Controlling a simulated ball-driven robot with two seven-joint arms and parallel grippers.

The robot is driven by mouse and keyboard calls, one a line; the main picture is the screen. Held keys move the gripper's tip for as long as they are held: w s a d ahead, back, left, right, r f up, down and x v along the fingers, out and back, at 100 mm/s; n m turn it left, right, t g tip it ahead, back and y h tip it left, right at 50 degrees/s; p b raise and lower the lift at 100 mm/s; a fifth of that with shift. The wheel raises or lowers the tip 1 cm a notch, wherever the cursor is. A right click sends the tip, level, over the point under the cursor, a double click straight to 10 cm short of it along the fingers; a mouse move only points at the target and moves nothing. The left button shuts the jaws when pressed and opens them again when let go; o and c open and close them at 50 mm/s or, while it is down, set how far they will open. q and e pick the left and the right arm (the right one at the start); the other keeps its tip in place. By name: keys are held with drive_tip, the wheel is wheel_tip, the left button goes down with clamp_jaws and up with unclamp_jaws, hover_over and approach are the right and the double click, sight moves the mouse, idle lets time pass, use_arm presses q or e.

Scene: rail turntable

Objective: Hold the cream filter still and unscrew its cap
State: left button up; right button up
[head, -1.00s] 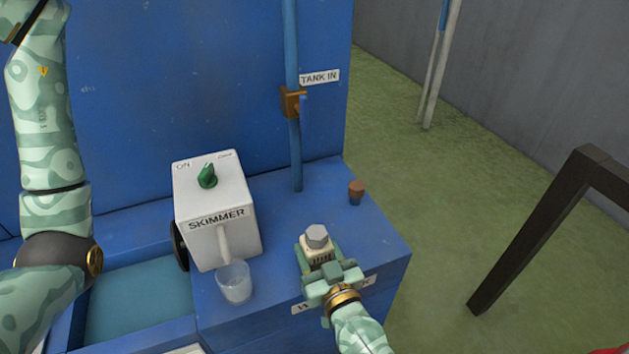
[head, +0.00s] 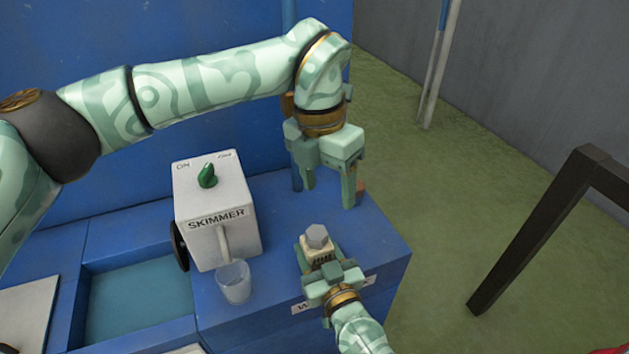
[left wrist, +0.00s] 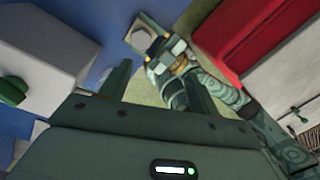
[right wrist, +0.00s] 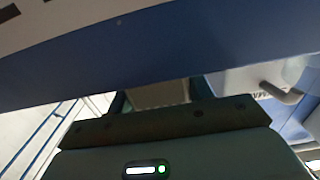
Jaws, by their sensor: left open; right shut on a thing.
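The cream filter (head: 322,262) stands on the blue bench near its front edge, with a grey hexagonal cap (head: 317,236) on top. My right gripper (head: 321,266) is shut on the filter's body from the front; the cap is clear of its fingers. In the right wrist view part of the filter (right wrist: 158,94) shows between the fingers. My left gripper (head: 328,196) is open and empty, fingers pointing down, above and behind the cap and apart from it. In the left wrist view the cap (left wrist: 143,36) lies beyond the open fingers.
A white SKIMMER box (head: 212,213) with a green knob stands left of the filter, a clear cup (head: 234,282) before its spout. A brown stopper (head: 361,187) is partly hidden behind my left finger. A water basin (head: 135,300) lies at left. A dark frame (head: 530,230) stands at right.

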sight(314, 234)
use_arm(q)
drive_tip(key=shift+n+t+y, duration=0.3)
drive_tip(key=shift+y, duration=0.3)
drive_tip(key=f, duration=0.4)
drive_tip(key=a+f, duration=0.1)
drive_tip(key=f, duration=0.3)
drive_tip(key=w+a+f, duration=0.1)
drive_tip(key=f, duration=0.4)
drive_tip(key=c, duration=1.1)
